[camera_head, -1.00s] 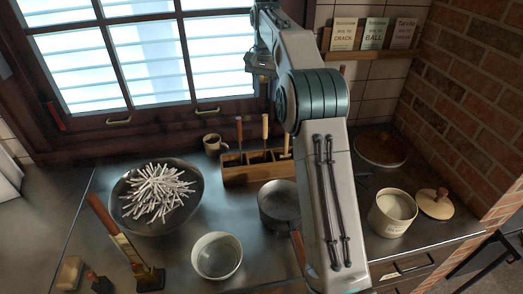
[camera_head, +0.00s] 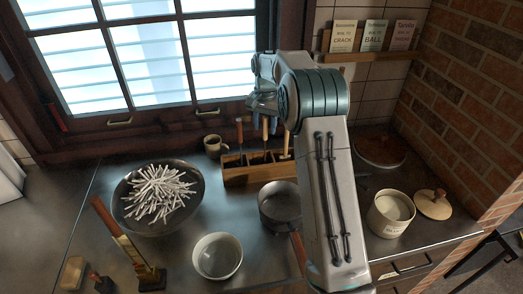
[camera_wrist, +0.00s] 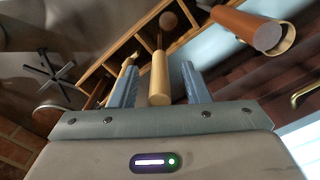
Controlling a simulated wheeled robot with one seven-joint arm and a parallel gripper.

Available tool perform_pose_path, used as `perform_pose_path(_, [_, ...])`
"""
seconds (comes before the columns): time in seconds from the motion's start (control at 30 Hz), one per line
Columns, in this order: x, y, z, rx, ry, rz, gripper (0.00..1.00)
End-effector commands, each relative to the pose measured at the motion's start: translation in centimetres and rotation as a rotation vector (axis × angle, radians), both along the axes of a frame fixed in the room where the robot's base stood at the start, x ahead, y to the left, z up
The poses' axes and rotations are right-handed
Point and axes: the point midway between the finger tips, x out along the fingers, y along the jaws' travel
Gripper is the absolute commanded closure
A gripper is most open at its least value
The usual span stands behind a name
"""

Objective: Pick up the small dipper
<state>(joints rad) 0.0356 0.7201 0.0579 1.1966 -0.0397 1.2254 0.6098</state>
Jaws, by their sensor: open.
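A wooden rack (camera_head: 232,178) stands at the back of the counter and holds several upright tools. I cannot tell for sure which is the small dipper, as the tool heads are hidden in the rack. A pale wooden handle (camera_head: 265,128) stands in its middle part. My gripper (camera_head: 264,112) is just above the rack at this handle, pointing down. In the wrist view, the open fingers of my gripper (camera_wrist: 158,80) are on either side of the pale handle (camera_wrist: 160,78), with gaps showing beside it.
A darker handle (camera_head: 239,132) and another light tool (camera_head: 286,146) flank it in the rack. A mug (camera_head: 213,144) stands left, and a dark saucepan (camera_head: 280,207) in front. A bowl of white sticks (camera_head: 128,222), a pale bowl (camera_head: 218,256) and a canister (camera_head: 390,214) share the counter.

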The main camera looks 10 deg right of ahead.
Motion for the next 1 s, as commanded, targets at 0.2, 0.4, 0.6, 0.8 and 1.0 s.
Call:
perform_pose_path(0.2, [0.0,0.0,0.0,0.0,0.0,0.0,0.74])
perform_pose_path(0.4, [0.0,0.0,0.0,0.0,0.0,0.0,1.0])
perform_pose_path(0.6, [0.0,0.0,0.1,-0.001,-0.001,0.0,1.0])
perform_pose_path(0.8, [0.1,0.0,2.4,-0.001,-0.005,0.0,1.0])
perform_pose_path(1.0, [0.1,0.0,6.6,-0.001,-0.005,0.0,1.0])
